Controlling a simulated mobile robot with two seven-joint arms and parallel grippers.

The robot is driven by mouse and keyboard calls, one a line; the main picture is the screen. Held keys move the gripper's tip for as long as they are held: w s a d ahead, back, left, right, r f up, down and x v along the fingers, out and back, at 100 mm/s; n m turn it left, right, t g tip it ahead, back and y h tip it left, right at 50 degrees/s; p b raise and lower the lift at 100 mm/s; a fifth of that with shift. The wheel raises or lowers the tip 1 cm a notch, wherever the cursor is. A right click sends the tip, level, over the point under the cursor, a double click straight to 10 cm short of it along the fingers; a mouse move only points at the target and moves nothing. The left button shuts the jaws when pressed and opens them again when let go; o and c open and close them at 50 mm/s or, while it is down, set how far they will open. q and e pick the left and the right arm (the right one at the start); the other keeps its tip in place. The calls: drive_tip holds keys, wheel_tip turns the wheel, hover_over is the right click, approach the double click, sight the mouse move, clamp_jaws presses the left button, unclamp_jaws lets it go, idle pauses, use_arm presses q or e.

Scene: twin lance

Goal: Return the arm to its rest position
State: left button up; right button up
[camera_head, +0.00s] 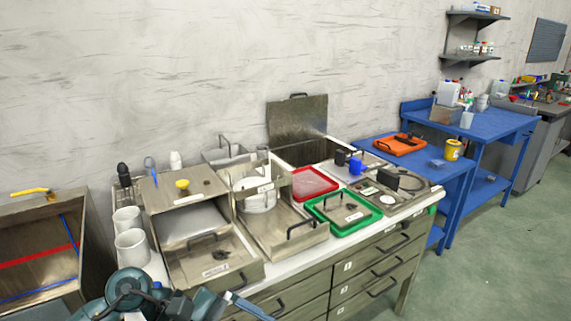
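One of my arms (127,288), teal and dark, shows at the bottom edge, left of centre, in front of the workbench. I take it to be my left arm. A dark part (180,306) and a pale blue-grey bar (248,306) show to its right. I cannot make out the fingertips, or whether the gripper is open, shut or holding anything. My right gripper is not in view.
The workbench (290,262) is crowded with metal trays, white cups (131,246), a red tray (313,183) and a green tray (342,212). An open metal box (35,250) stands left. Blue tables (490,124) stand right, beside clear green floor (500,260).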

use_arm(q)
drive_tip(key=d+r+n+t+h, duration=0.4)
drive_tip(key=r+n+t+h, duration=0.4)
drive_tip(key=n, duration=0.8)
drive_tip(key=w+a+f+n+t+y+p, duration=0.1)
drive_tip(key=a+f+n+t+y, duration=0.5)
drive_tip(key=n, duration=1.2)
drive_tip(key=w+a+f+n+t+y+p, duration=0.1)
drive_tip(key=a+f+n+t+y, duration=0.5)
drive_tip(key=n, duration=1.1)
drive_tip(key=s+f+n+g+y, duration=0.4)
drive_tip(key=s+f+n+g, duration=0.3)
drive_tip(key=f, duration=0.5)
drive_tip(key=shift+s+d+f+n, duration=0.2)
drive_tip(key=shift+s+d+n, duration=0.15)
drive_tip(key=shift+n, duration=0.65)
